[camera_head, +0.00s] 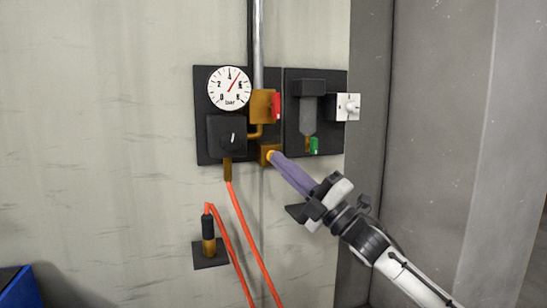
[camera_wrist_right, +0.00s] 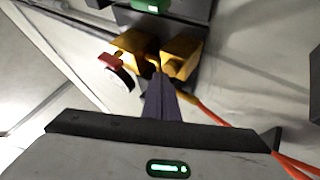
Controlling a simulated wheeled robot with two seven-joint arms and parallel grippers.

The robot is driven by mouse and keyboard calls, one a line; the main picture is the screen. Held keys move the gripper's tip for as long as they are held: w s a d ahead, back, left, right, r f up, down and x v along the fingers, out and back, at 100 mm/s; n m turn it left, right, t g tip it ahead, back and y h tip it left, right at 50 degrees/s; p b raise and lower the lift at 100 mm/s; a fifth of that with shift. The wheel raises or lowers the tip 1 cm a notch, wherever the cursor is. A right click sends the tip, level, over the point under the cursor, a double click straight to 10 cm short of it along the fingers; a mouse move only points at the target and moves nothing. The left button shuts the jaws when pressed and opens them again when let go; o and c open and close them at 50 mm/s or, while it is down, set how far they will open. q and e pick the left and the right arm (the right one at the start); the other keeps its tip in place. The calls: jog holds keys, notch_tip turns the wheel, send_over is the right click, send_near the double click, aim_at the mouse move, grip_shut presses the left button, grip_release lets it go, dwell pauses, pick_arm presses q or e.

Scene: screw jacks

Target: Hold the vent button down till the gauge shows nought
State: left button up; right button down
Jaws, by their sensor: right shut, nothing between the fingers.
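The round white gauge (camera_head: 229,88) hangs at the top left of the dark panel, marked in bar. Its red needle points up and right, between 4 and 6. A brass block (camera_head: 264,160) sits low on the panel, with a small yellow-orange vent button (camera_head: 269,154) on it. My right gripper (camera_head: 275,157) has shut purple fingers, with tips at the button; I cannot tell whether it is pressed in. In the right wrist view the finger tips (camera_wrist_right: 158,78) end by brass parts (camera_wrist_right: 182,57), and the button is not clear. My left gripper is not in view.
A brass valve with a red handle (camera_head: 276,107) sits above the block. To the right are a grey cylinder with a green tab (camera_head: 314,146) and a white knob plate (camera_head: 347,107). Orange hoses (camera_head: 245,235) hang below. A blue box (camera_head: 18,288) stands lower left.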

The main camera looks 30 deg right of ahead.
jog(key=shift+w+d, duration=0.2)
jog(key=shift+w, duration=0.3)
dwell(2.3)
jog(key=shift+s, duration=0.15)
jog(key=shift+s+a, duration=0.25)
jog(key=shift+s, duration=0.5)
jog(key=s, duration=0.2)
jog(key=s+a+b, duration=0.1)
jog(key=s, duration=0.2)
jog(key=shift+a+b, duration=0.1)
jog(key=shift+b, duration=0.2)
jog(key=shift+w, duration=0.1)
dwell(0.3)
